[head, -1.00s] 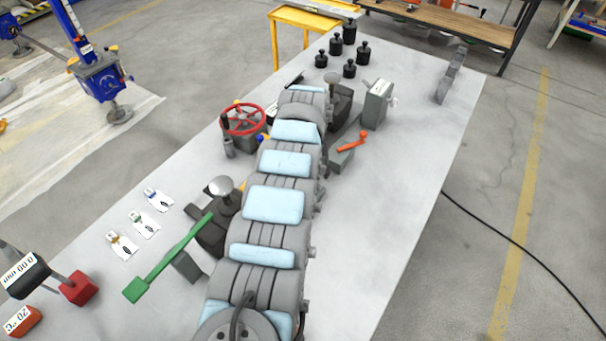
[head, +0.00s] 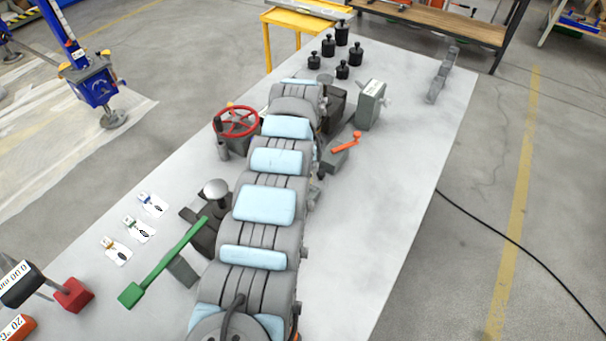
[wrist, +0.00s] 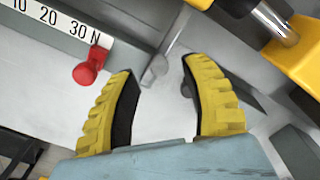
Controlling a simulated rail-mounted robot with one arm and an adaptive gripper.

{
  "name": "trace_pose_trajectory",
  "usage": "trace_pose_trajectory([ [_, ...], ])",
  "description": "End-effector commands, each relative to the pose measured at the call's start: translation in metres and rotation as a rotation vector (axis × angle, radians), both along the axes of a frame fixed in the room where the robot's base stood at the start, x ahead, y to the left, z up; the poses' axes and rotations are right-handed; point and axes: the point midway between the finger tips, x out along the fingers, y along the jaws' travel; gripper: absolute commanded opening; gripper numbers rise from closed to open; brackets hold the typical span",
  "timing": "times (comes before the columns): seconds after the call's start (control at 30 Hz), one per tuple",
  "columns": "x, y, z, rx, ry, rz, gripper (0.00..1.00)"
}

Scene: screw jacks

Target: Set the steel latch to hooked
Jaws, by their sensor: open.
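In the wrist view my gripper (wrist: 157,68) is open. Its two yellow, black-lined fingers are spread with nothing held between them. A small bare-metal piece, which looks like the steel latch (wrist: 154,72), shows just beyond and between the fingertips, in front of a pale grey surface. I cannot tell whether it is hooked, or whether a finger touches it. In the head view my arm reaches up the middle of the table, and its own links hide the gripper. I cannot make out the latch there.
In the wrist view a red knob (wrist: 88,70) sits by a force scale, and a yellow block (wrist: 293,50) is at upper right.

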Motion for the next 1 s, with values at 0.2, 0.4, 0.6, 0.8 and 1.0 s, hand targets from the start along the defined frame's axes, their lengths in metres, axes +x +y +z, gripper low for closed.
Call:
trace_pose_trajectory([
  [0.2,0.001,0.000,0.040,0.002,-0.003,-0.002,0.47],
  [0.4,0.000,0.000,0.077,0.002,-0.001,-0.002,0.47],
  [0.6,0.001,0.000,0.097,0.000,-0.003,-0.002,0.47],
  [0.8,0.000,0.000,0.098,0.001,0.000,-0.001,0.47],
  [1.0,0.000,0.000,0.097,0.001,0.000,-0.001,0.47],
])
